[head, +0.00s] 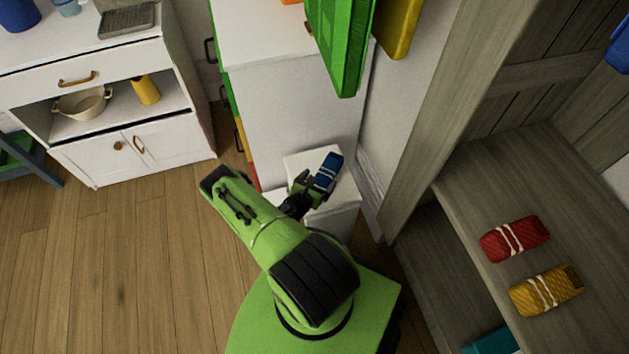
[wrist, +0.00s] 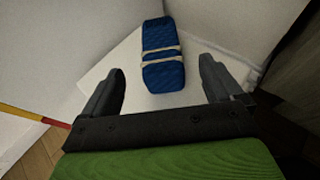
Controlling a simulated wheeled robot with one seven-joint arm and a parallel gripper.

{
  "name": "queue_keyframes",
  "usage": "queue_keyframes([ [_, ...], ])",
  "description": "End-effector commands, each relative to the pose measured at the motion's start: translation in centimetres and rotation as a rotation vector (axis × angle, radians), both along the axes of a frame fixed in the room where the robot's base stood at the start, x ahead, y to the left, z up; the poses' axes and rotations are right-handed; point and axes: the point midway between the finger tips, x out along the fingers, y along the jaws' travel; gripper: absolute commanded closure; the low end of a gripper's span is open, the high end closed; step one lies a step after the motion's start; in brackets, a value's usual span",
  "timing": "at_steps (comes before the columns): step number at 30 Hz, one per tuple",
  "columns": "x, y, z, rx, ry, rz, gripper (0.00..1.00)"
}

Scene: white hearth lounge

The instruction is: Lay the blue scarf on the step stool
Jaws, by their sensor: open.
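The blue scarf (head: 327,172) is a rolled bundle tied with pale bands. It lies on the white top of the step stool (head: 309,160), beside the white cabinet. In the wrist view the scarf (wrist: 162,58) rests on the white stool top (wrist: 122,75), ahead of and between my fingers. My gripper (wrist: 162,90) is open, with a finger on each side and a gap between each finger and the scarf. In the head view my gripper (head: 305,184) is just left of the scarf, over the stool. My arm hides part of the stool.
A grey wooden shelf unit at right holds a red scarf (head: 515,239) and a yellow scarf (head: 546,290). A white cabinet (head: 300,105) stands right behind the stool. A white sideboard (head: 130,150) is at left. The wooden floor (head: 110,255) at left is clear.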

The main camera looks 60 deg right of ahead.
Motion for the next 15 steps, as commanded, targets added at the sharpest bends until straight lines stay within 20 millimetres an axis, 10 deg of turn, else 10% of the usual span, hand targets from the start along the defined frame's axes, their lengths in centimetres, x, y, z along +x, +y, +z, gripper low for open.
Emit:
queue_keyframes([
  [15,0.5,3.8,2.1,-0.004,-0.024,-0.015,0.07],
])
